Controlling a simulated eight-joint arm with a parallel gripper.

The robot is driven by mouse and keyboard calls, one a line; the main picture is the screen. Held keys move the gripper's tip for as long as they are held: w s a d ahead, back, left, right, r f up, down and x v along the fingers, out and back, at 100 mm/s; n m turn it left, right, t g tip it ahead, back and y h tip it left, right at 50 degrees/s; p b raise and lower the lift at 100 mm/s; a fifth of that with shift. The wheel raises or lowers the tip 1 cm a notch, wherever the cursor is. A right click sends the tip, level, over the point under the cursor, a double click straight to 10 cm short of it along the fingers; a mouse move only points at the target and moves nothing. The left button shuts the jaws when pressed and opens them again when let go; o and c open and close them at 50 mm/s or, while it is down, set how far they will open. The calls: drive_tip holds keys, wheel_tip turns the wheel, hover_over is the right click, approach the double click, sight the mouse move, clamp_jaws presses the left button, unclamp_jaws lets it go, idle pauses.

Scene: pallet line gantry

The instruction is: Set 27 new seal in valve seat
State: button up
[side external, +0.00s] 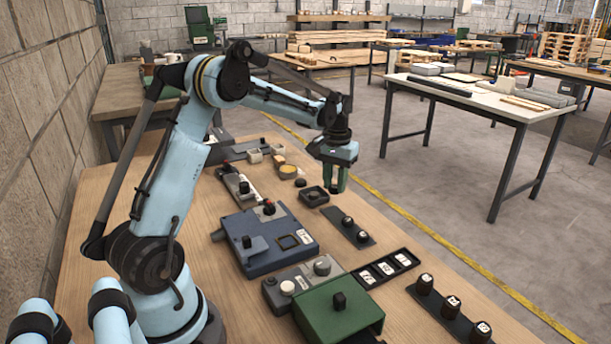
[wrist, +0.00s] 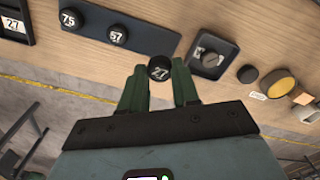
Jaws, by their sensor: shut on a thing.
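A black round seal marked 27 (wrist: 160,68) sits between the tips of my gripper (wrist: 158,84). My gripper's green fingers are shut on it, with its numbered face showing. In the side view my gripper (side external: 335,189) points down above the table, and the seal there is too small to make out. A dark square block with a round middle, seemingly the valve seat (wrist: 208,58), lies just right of the held seal in the wrist view. In the side view this block (side external: 314,196) is left of and below the fingertips. The details of its middle are unclear.
A dark strip (wrist: 138,37) bears seals marked 75 and 57. A black disc (wrist: 248,73) and a yellow round cup (wrist: 280,86) lie past the block. A blue-grey box (side external: 265,247), a green box (side external: 338,315) and a labelled tray (side external: 386,268) stand nearer.

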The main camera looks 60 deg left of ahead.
drive_tip(key=s+d+r, duration=0.4)
drive_tip(key=s, duration=0.4)
approach(288, 242)
drive_tip(key=shift+f, duration=2.6)
drive_tip(key=shift+f, duration=0.45)
drive_tip(key=o, duration=1.3)
drive_tip(key=shift+r, duration=3.5)
drive_tip(key=d+r+m+t, duration=0.1)
drive_tip(key=d+m+t, duration=0.1)
drive_tip(key=d, duration=0.2)
drive_tip(key=w+d+r+m+t, duration=0.1)
drive_tip(key=d+m+t, duration=0.1)
drive_tip(key=d, duration=0.2)
drive_tip(key=w+d+r+m+t, duration=0.1)
drive_tip(key=d+m+t, duration=0.1)
drive_tip(key=d+t, duration=0.1)
drive_tip(key=shift+w+d, duration=0.2)
drive_tip(key=shift+d, duration=0.6)
